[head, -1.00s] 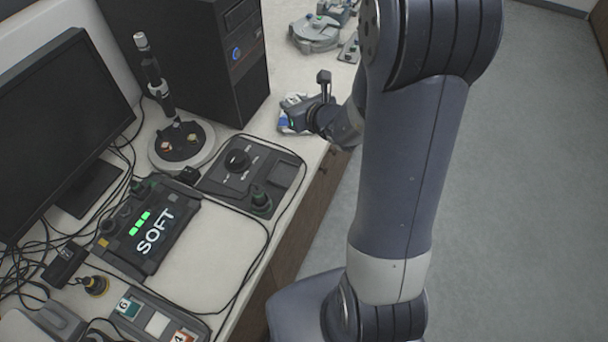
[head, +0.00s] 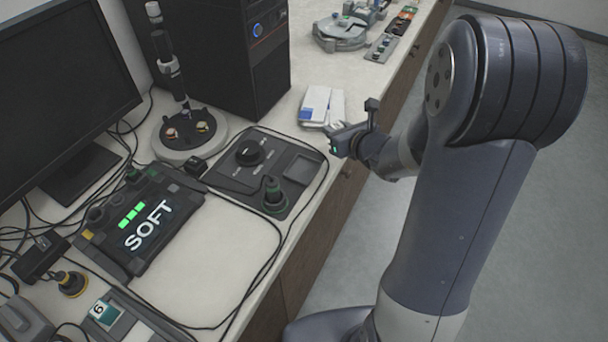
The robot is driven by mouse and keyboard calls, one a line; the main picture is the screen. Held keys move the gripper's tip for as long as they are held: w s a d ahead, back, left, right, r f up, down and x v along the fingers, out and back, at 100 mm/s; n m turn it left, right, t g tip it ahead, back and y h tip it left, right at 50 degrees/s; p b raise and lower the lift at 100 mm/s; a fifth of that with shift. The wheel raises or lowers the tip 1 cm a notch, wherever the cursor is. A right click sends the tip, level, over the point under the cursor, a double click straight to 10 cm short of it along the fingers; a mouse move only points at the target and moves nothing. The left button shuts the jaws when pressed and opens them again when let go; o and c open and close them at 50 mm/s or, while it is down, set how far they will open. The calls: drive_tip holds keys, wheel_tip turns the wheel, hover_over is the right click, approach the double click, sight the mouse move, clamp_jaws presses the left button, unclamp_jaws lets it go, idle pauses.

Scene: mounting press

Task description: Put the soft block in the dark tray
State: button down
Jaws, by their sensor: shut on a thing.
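My gripper (head: 338,138) is at the bench's front edge, just in front of white-and-blue packets. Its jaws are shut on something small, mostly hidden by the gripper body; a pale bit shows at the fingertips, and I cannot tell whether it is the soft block. A dark tray-like holder (head: 148,328) with a tile marked 6 (head: 103,312) is cut off at the bottom edge. I cannot be sure it is the task's dark tray. A dark device (head: 178,208) shows the word SOFT and green bars.
The white-and-blue packets (head: 318,104) lie beyond my gripper. A dark panel (head: 237,178) with a knob, a round-based stand (head: 188,148), a computer tower (head: 222,60) and a monitor (head: 60,95) crowd the bench. Loose cables cross it. Bare bench (head: 235,235) shows right of the SOFT device.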

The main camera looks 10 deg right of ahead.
sight(303, 171)
drive_tip(key=s+a+r+n+g+y+b, duration=0.45)
drive_tip(key=a+n+y+b, duration=0.2)
drive_tip(key=a, duration=0.25)
drive_tip(key=shift+n+g, duration=0.25)
wheel_tip(303, 171, down, 10)
drive_tip(key=shift+d+f+b, duration=0.15)
drive_tip(key=shift+f+b, duration=0.1)
drive_tip(key=shift+b, duration=0.5)
drive_tip(key=shift+f, duration=0.1)
drive_tip(key=shift+f, duration=0.15)
drive_tip(key=c, duration=1.1)
unclamp_jaws()
